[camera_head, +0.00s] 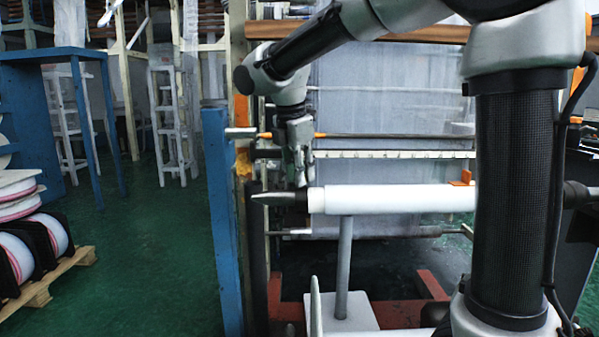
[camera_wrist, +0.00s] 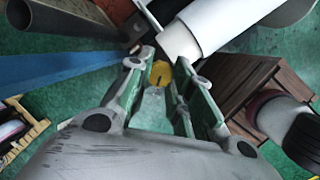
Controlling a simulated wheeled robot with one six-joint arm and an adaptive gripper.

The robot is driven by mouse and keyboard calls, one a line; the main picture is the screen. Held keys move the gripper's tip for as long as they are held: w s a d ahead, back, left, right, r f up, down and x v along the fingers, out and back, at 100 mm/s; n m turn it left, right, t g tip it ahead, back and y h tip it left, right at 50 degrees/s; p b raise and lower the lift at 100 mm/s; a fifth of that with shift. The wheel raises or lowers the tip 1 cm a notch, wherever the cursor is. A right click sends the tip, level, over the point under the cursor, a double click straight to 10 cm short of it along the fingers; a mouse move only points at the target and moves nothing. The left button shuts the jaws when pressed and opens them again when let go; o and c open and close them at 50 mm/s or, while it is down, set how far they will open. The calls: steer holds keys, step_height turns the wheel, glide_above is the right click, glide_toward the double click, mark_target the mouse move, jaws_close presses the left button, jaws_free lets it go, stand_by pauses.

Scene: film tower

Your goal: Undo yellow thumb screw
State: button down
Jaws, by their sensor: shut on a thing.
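The yellow thumb screw (camera_wrist: 160,73) shows in the wrist view between the tips of my gripper (camera_wrist: 156,82). My gripper's two fingers close on it from either side. In the head view my gripper (camera_head: 300,182) points down just above the left end of the white film roll (camera_head: 400,198), near the dark tapered shaft end (camera_head: 283,198). The screw cannot be made out in the head view. The white roll also shows in the wrist view (camera_wrist: 225,22), just beyond the fingertips.
A blue post (camera_head: 222,220) stands left of the roll. A thin bar (camera_head: 400,136) crosses behind my gripper. A grey stand (camera_head: 344,265) is below the roll. Pallets with film reels (camera_head: 25,235) sit at far left, with open green floor between.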

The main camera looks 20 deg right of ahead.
steer(key=n, duration=0.7)
steer(key=shift+d+t+y, duration=0.1)
steer(key=shift+t+y, duration=0.2)
steer(key=shift+t, duration=0.1)
stand_by(0.3)
steer(key=c, duration=1.2)
jaws_free()
steer(key=shift+r, duration=0.1)
steer(key=v, duration=1.2)
